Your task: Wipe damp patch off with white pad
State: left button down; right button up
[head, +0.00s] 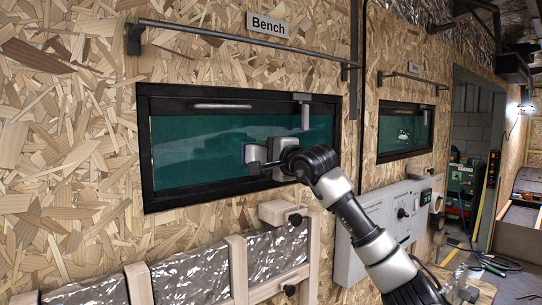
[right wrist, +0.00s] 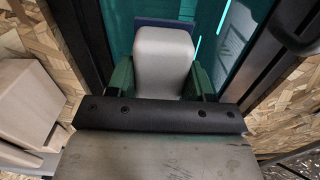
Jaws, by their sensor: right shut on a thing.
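The white pad (head: 250,153) is a pale block with a thin blue layer on its far side. My right gripper (head: 266,161) is shut on it and holds it up at the dark green pane (head: 185,165) under the "Bench" sign. In the right wrist view the pad (right wrist: 163,60) sits between the two fingers, with the blue layer (right wrist: 165,23) towards the pane. I cannot tell whether it touches the glass. A faint paler, hazy area (head: 200,143), perhaps the damp patch, lies on the pane left of the pad. My left gripper is out of view.
A black frame (head: 146,150) surrounds the pane, and a metal rail (head: 235,37) runs above. A wooden block with a knob (head: 282,213) and a timber rack (head: 238,268) stand out below. A grey control box (head: 385,215) and a second window (head: 405,130) are to the right.

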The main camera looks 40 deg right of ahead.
aim_at(253, 157)
jog(key=shift+w+a, duration=0.15)
jog(key=shift+a, duration=0.9)
jog(key=shift+w+a, duration=0.1)
jog(key=shift+a, duration=0.9)
jog(key=shift+s+f+b, duration=0.2)
jog(key=shift+s+b, duration=0.6)
jog(key=shift+s, duration=0.05)
jog(key=shift+s+a+r+b, duration=0.15)
jog(key=shift+s+b, duration=0.35)
jog(key=shift+s, duration=0.6)
jog(key=shift+s+a+b, duration=0.1)
jog(key=shift+s+b, duration=0.35)
jog(key=shift+s, duration=0.6)
